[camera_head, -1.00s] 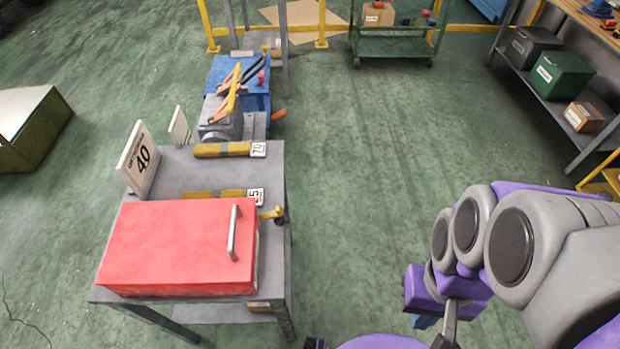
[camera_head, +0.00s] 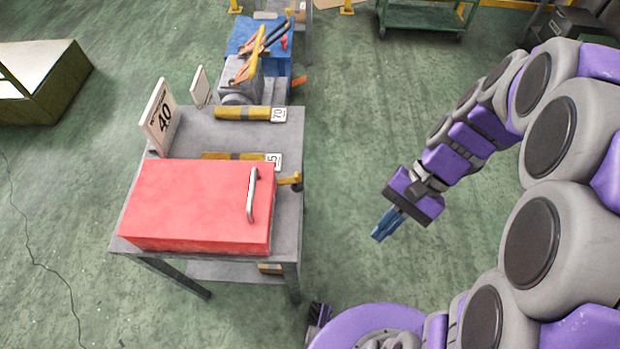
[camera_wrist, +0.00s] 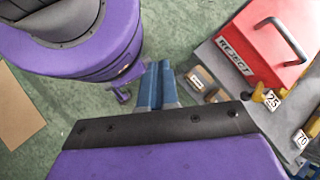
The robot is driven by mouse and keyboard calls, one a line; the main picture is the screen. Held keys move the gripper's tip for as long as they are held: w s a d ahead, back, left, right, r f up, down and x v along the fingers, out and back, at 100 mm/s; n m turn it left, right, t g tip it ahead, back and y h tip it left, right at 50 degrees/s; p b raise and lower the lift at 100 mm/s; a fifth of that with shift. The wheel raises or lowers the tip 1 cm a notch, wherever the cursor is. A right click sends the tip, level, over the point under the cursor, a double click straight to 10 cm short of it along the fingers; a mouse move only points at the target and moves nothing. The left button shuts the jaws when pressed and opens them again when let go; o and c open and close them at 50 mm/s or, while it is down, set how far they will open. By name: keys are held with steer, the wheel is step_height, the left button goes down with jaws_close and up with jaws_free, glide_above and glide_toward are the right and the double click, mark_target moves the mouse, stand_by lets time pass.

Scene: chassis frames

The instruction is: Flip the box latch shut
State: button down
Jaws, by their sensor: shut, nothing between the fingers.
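A red box (camera_head: 190,205) with a silver handle (camera_head: 251,195) sits with its lid down on a grey table. In the wrist view the red box (camera_wrist: 255,45) shows a REJECT label (camera_wrist: 234,57) on its side. A small yellow piece (camera_head: 289,180), possibly the latch, sticks out at the box's right side; it also shows in the wrist view (camera_wrist: 259,93). Its exact position is too small to tell. My gripper (camera_head: 380,233) has blue fingers, shut and empty, over the floor to the right of the table, apart from the box. Its fingers (camera_wrist: 157,88) also show in the wrist view.
The grey table (camera_head: 290,225) also holds yellow bars (camera_head: 240,113) with number tags and a "40" sign (camera_head: 159,117). A blue cabinet (camera_head: 245,38) with tools stands behind. A green cart (camera_head: 425,18) is at the back. The floor between the table and my arm is clear.

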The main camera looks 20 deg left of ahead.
steer(key=w+a+f+m+g+y, duration=0.3)
steer(key=w+a+f+m+y, duration=0.35)
steer(key=w+f, duration=0.5)
steer(key=w+a+f+m+t+y, duration=0.1)
steer(key=w+f+m+t+y, duration=0.1)
steer(key=w+f+y, duration=0.2)
steer(key=w+a+f+m+t+y+p, duration=0.1)
steer(key=w+a+f+m+t+y, duration=0.1)
steer(key=f+y, duration=0.5)
steer(key=shift+w+f+m, duration=0.65)
steer(key=shift+w+f, duration=0.25)
steer(key=shift+w, duration=0.05)
steer(key=b, duration=0.1)
glide_toward(291, 182)
steer(key=shift+w+x, duration=0.45)
steer(key=shift+x, duration=1.7)
steer(key=shift+w+a, duration=0.1)
steer(key=shift+w, duration=0.25)
steer(key=shift+r, duration=0.1)
steer(key=shift+r+t+h+p, duration=0.2)
steer(key=shift+t+h+p, duration=0.1)
steer(key=shift+h+p, duration=0.25)
